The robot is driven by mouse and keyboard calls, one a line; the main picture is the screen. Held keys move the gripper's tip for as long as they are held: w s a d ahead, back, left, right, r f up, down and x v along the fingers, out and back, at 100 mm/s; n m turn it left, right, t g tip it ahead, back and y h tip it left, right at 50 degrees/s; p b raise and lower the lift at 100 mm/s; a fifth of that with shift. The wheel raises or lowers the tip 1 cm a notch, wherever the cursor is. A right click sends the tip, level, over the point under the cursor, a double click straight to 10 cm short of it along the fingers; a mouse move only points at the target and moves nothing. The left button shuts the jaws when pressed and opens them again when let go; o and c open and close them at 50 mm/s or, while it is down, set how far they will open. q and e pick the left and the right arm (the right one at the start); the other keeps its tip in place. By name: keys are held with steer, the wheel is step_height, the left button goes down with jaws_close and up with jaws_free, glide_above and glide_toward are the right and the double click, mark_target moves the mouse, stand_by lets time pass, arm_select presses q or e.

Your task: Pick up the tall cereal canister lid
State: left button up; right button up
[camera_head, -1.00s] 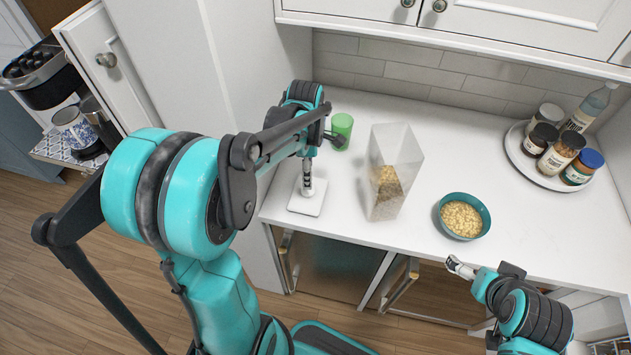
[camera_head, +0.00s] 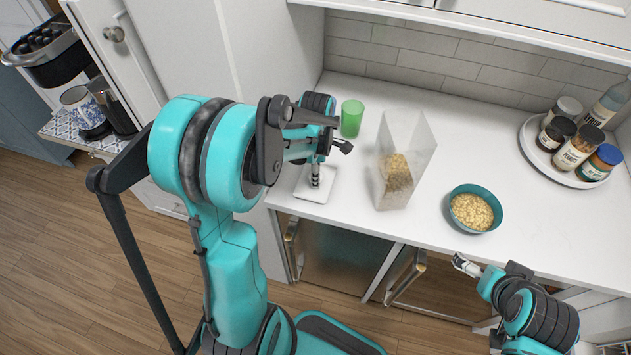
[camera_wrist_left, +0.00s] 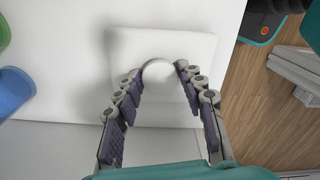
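The canister lid (camera_head: 326,191) is a white square plate lying on the counter near its front left. In the left wrist view the lid (camera_wrist_left: 140,45) shows a round white knob in its middle. My left gripper (camera_head: 316,176) points down at the knob. In the left wrist view its two fingertips (camera_wrist_left: 159,70) flank the knob closely; I cannot tell whether they touch it. The tall clear canister (camera_head: 418,152), partly filled with cereal, stands open to the right of the lid. My right gripper (camera_head: 464,265) is off the counter's front edge, its finger gap too small to judge.
A green cup (camera_head: 351,118) stands behind the lid. A teal bowl of cereal (camera_head: 477,190) is right of the canister. A round white tray (camera_head: 532,157) with jars and a bottle is at far right. A blue object (camera_wrist_left: 14,90) shows at the wrist view's left edge.

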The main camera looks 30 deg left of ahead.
arm_select(q)
steer(key=c, duration=0.5)
